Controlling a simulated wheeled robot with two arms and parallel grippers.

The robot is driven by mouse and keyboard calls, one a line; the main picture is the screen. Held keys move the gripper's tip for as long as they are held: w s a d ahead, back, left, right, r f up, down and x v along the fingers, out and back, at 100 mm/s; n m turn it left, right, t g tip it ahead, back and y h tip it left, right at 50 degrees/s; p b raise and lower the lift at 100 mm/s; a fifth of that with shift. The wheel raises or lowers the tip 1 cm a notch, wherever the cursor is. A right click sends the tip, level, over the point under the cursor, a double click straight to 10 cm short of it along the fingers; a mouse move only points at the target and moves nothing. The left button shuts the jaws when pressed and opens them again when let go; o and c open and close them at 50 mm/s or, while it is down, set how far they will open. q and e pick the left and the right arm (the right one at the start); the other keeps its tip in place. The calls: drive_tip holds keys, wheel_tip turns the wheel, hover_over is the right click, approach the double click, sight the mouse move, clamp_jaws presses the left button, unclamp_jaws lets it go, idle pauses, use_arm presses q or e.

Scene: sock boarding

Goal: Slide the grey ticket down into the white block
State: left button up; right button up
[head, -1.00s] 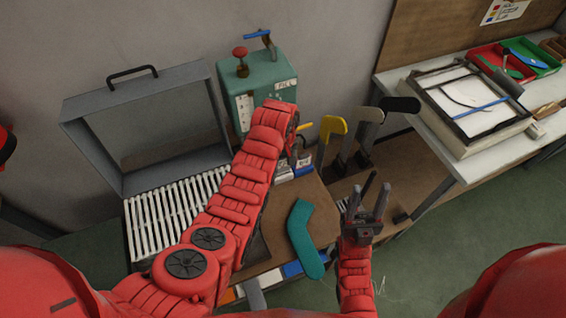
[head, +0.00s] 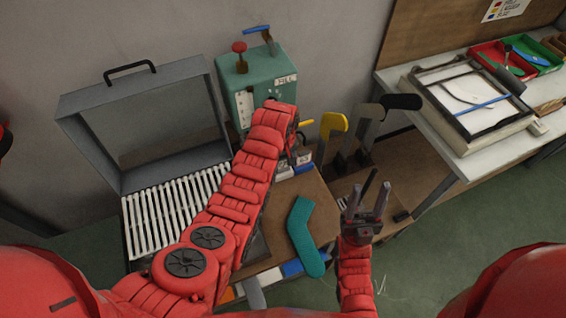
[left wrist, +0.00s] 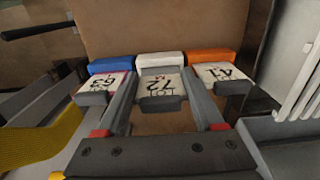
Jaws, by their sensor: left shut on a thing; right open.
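My left gripper (left wrist: 160,92) is shut on the grey ticket (left wrist: 160,86), a white card numbered 72 with a grey bar along its near edge. The ticket lies against the near side of the white block (left wrist: 160,59); how deep it sits in it I cannot tell. The head view shows my left arm above the blocks, hiding the ticket and most of that gripper. My right gripper (head: 367,192) is open and empty, right of the brown table.
A blue block (left wrist: 108,64) with card 63 and an orange block (left wrist: 208,56) with card 41 flank the white block. A teal sock (head: 303,235) lies on the table. Upright foot forms (head: 333,122), a teal machine (head: 262,72) and an open grey lidded rack (head: 145,125) stand around.

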sight(283, 158)
use_arm(q)
drive_tip(key=shift+f+b, duration=0.55)
drive_tip(key=shift+f, duration=0.3)
drive_tip(key=o, duration=0.9)
drive_tip(key=shift+w+r, duration=0.1)
drive_tip(key=shift+r, duration=0.3)
wheel_tip(283, 158, up, 6)
drive_tip(key=shift+f+b, duration=0.1)
drive_tip(key=shift+b, duration=0.75)
wheel_tip(283, 158, up, 11)
drive_tip(key=p, duration=1)
drive_tip(key=shift+f, duration=0.1)
drive_tip(key=shift+s+f, duration=0.1)
drive_tip(key=shift+s, duration=0.1)
